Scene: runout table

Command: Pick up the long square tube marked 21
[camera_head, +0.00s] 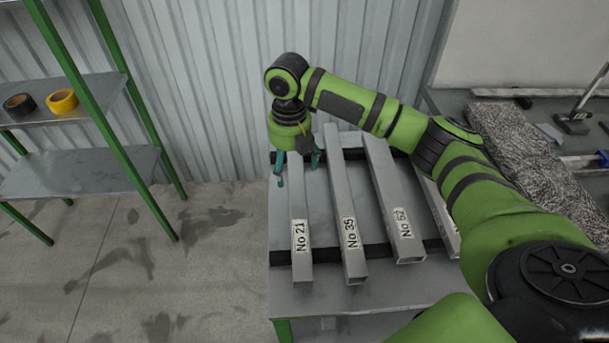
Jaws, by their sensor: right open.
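The long square tube marked 21 (299,212) is grey metal and lies leftmost on the runout table (280,299), its "No 21" label near the front end. My right gripper (298,172) is at the far part of this tube, pointing down, with its teal fingers apart, one on each side of the tube. The wrist hides the tube's far end. I cannot tell whether the fingers touch it. My left gripper is not in view.
A tube marked 35 (345,205) lies just right of tube 21, then one marked 52 (390,195), and another under my right arm. A green-framed shelf (80,172) with tape rolls stands left. A corrugated wall (210,90) is behind the table.

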